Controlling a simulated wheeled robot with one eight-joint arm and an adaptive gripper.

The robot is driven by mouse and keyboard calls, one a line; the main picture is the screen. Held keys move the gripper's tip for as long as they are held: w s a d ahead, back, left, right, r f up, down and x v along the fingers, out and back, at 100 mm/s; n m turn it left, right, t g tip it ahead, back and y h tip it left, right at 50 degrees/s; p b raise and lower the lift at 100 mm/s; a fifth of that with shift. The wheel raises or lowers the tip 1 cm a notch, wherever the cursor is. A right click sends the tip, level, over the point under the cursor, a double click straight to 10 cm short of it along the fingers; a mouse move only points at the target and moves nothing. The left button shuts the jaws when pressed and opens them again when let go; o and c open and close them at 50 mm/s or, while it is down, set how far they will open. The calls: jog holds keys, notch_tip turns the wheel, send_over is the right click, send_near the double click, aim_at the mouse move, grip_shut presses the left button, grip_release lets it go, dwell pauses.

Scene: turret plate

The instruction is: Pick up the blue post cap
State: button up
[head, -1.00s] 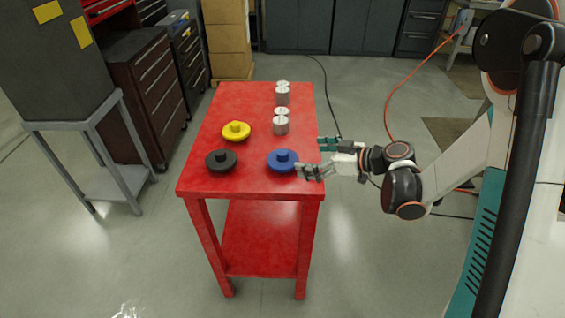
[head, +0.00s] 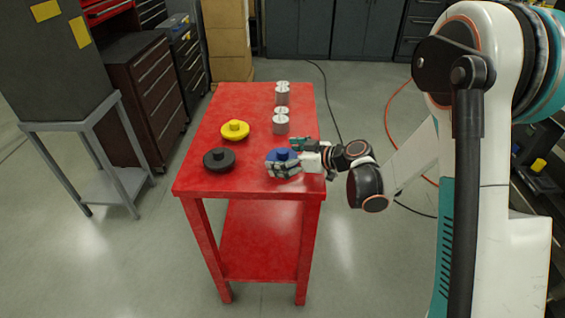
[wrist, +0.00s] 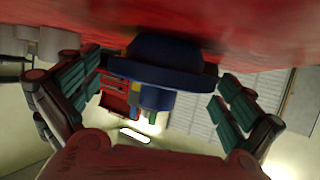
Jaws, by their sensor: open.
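The blue post cap (head: 283,153) is a round disc with a raised knob, near the front right of the red table (head: 250,182). My gripper (head: 287,157) has come in from the right, low over the tabletop, with its fingers on either side of the cap. In the head view the near finger hides part of the cap's front.
A black cap (head: 219,160) lies left of the blue one, and a yellow cap (head: 235,130) lies behind it. Two grey metal cylinders (head: 281,123) (head: 282,94) stand behind the blue cap along the right side. The table's left rear is bare.

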jog(key=c, duration=1.2)
jog(key=shift+o, duration=0.2)
jog(key=shift+r, duration=0.1)
